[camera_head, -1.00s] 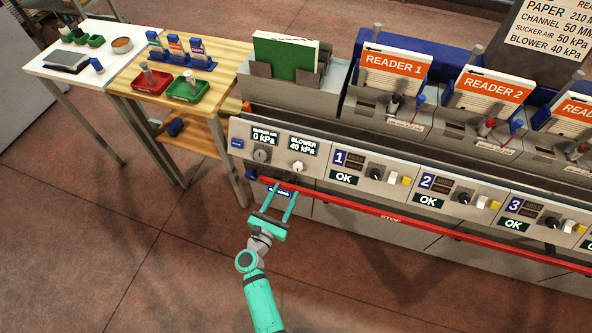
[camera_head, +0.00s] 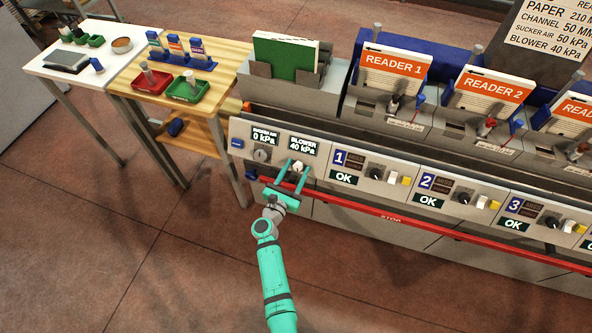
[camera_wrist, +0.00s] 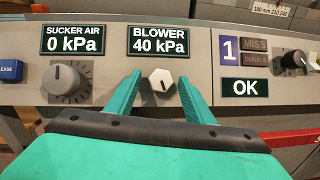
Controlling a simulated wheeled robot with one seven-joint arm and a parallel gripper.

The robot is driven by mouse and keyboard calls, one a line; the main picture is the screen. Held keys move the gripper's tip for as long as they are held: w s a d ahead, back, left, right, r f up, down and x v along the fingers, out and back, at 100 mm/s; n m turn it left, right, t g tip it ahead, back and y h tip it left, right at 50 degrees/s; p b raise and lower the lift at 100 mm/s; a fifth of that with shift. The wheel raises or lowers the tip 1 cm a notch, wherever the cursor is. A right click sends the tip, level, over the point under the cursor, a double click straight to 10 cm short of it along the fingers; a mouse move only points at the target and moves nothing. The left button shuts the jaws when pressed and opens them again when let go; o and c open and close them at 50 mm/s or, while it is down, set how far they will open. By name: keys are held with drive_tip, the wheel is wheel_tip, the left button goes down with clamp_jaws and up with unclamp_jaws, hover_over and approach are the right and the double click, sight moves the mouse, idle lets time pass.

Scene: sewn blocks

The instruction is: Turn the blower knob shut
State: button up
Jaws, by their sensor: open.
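The blower knob (camera_wrist: 161,81) is a pale, many-sided knob with a dark pointer line, below the blower display (camera_wrist: 158,41) reading 40 kPa. In the head view the knob (camera_head: 298,167) sits on the grey front panel, partly hidden by my gripper. My gripper (camera_head: 296,170) is open, with its two teal fingers pointing at the panel. In the wrist view the fingers (camera_wrist: 160,86) lie to the left and right of the knob, with gaps on both sides. Whether the fingertips reach the knob's depth I cannot tell.
The grey sucker air knob (camera_wrist: 65,82) is to the left, under a display (camera_wrist: 73,39) reading 0 kPa. A red stop bar (camera_head: 390,217) runs along the panel's front below. Station 1's black knob (camera_head: 376,174) is to the right. The floor in front is clear.

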drive_tip(key=c, duration=1)
drive_tip(key=shift+c, duration=0.2)
drive_tip(key=shift+n+y, duration=0.3)
drive_tip(key=shift+n, duration=0.1)
